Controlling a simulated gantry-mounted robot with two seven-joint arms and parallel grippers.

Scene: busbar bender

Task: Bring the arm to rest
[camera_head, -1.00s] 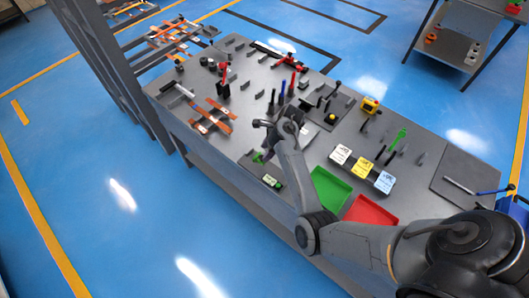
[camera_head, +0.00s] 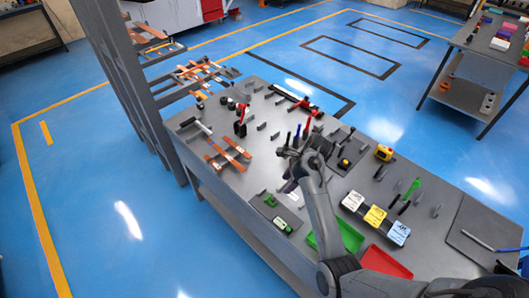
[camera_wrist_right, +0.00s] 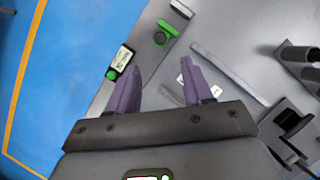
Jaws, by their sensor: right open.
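A small device with a green end (camera_wrist_right: 119,62) lies beyond the left finger, and a green block with a dark round knob (camera_wrist_right: 162,36) lies ahead. In the head view these green parts (camera_head: 282,225) are on the bench just below the gripper. My left gripper is not in view.
A green tray (camera_head: 350,236) and a red tray (camera_head: 388,262) sit at the bench's front, near my forearm. White, yellow and blue labelled blocks (camera_head: 374,217) stand behind them. Upright tools and copper bars (camera_head: 228,152) occupy the bench. Blue floor (camera_head: 110,190) is clear at left.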

